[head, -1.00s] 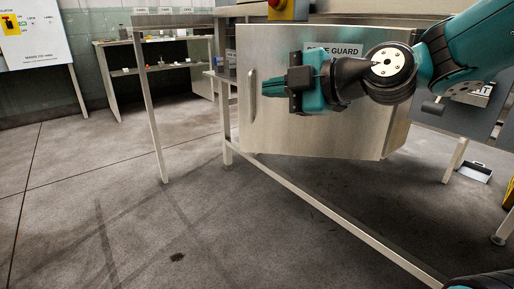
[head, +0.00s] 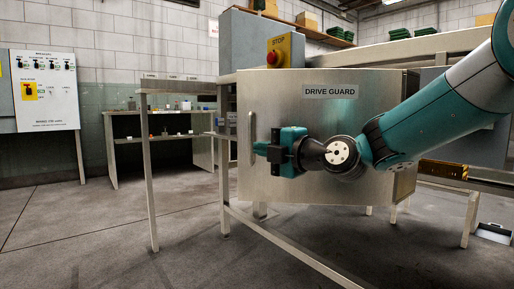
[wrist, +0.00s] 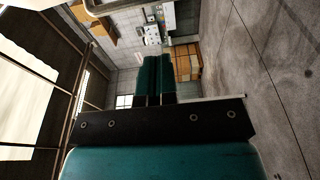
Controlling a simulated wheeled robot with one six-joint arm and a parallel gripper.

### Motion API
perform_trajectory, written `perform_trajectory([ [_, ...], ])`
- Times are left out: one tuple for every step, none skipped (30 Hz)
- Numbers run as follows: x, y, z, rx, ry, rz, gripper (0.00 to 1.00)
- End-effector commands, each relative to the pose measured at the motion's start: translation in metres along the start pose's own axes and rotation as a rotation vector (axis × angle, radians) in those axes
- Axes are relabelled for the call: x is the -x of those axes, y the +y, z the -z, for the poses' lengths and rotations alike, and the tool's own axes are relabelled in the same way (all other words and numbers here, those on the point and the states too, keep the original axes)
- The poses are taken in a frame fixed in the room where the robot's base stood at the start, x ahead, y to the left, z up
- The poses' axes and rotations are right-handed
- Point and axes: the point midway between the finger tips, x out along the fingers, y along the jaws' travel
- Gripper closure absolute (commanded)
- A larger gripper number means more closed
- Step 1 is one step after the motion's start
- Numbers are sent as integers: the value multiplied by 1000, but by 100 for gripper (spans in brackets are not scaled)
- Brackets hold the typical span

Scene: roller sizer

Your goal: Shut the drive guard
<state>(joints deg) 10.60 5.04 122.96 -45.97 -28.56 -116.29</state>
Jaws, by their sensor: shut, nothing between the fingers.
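The drive guard (head: 330,115) is a brushed metal panel with a "DRIVE GUARD" label near its top, in the middle of the head view. Its upright bar handle (head: 252,132) is at its left edge. I cannot tell whether there is a gap behind the panel. My gripper (head: 257,149) is in front of the panel's left part, pointing left, with its tips close to the handle's lower half. Contact cannot be told. In the wrist view the two teal fingers (wrist: 155,80) are together and empty. A pale curved bar at the top edge there may be the handle.
A red stop button on a yellow box (head: 281,50) sits above the guard. A metal frame rail (head: 290,250) runs low in front. A shelf table (head: 160,138) and a white isolator board (head: 45,90) stand at the left. The floor at lower left is clear.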

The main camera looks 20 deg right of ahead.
Motion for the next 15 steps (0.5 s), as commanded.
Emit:
perform_trajectory([
  [-11, -2, 1, 1, 5, 0, 100],
  [-17, -2, 1, 2, 4, -1, 100],
  [-24, -2, 0, 1, 2, 0, 100],
  [-27, -4, -7, 0, -2, 0, 100],
  [-30, -3, -11, 1, -2, -1, 100],
  [-34, -3, -15, 1, -2, -1, 100],
  [-36, -3, -17, 1, -2, 0, 100],
  [-38, -3, -20, 1, -1, 0, 100],
  [-41, -2, -22, 0, -1, 0, 100],
  [-43, -2, -24, -1, -1, 0, 100],
  [-44, -2, -25, 0, -1, 0, 100],
  [-45, -2, -27, -1, -1, 0, 100],
  [-46, -1, -28, 0, -1, 0, 100],
  [-46, -1, -28, 0, -1, 1, 100],
  [-47, -1, -29, 0, -1, 1, 100],
])
